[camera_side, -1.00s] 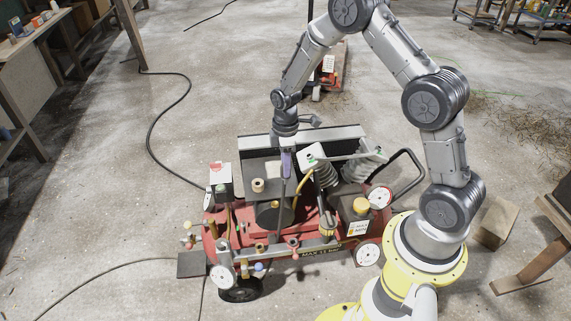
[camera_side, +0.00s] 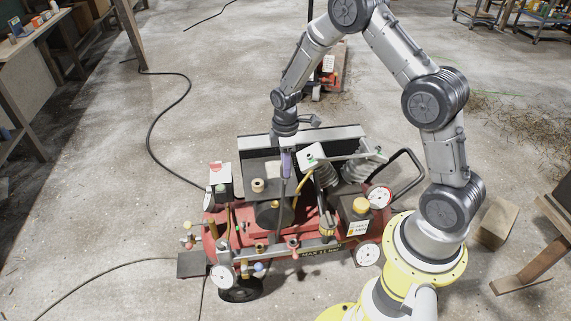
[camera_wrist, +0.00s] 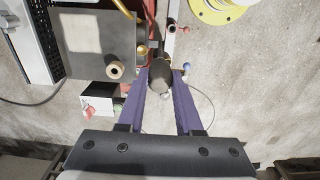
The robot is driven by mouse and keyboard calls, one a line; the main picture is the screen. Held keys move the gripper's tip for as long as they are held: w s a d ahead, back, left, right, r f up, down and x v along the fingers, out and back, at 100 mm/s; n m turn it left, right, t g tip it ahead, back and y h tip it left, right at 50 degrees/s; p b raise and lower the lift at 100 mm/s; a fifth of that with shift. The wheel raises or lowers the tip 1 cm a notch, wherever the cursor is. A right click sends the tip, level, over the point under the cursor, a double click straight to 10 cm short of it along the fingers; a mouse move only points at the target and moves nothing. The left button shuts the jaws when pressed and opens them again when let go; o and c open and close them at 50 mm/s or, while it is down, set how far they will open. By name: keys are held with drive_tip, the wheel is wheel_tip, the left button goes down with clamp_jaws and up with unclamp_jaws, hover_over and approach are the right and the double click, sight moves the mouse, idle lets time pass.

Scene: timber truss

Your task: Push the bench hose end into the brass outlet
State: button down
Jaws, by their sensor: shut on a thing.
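My gripper (camera_side: 286,176) points down over the red compressor cart. In the wrist view its two purple fingers (camera_wrist: 160,82) are closed on a dark cylindrical piece, which I take to be the hose end (camera_wrist: 160,74). A brass-coloured fitting (camera_wrist: 142,50) shows just left of the held piece in the wrist view. In the side view, brass-coloured fittings sit along the cart's front, one near the middle (camera_side: 260,248) and some at its left end (camera_side: 187,226). I cannot tell which is the outlet. The hose end's tip is hidden, and contact with an outlet cannot be told.
A black hose (camera_side: 155,130) lies on the floor. The floor left of the cart is mostly clear.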

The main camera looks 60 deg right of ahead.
drive_tip(key=shift+w, duration=0.1)
idle(0.3)
drive_tip(key=w+a+f, duration=0.4)
drive_tip(key=a+f, duration=0.5)
drive_tip(key=f, duration=0.4)
drive_tip(key=shift+a+f, duration=0.2)
drive_tip(key=shift+a, duration=0.2)
drive_tip(key=shift+f, duration=0.1)
wheel_tip(320, 180, down, 12)
drive_tip(key=shift+r, duration=0.2)
idle(0.3)
drive_tip(key=shift+f, duration=0.15)
idle(1.0)
drive_tip(key=shift+f, duration=0.35)
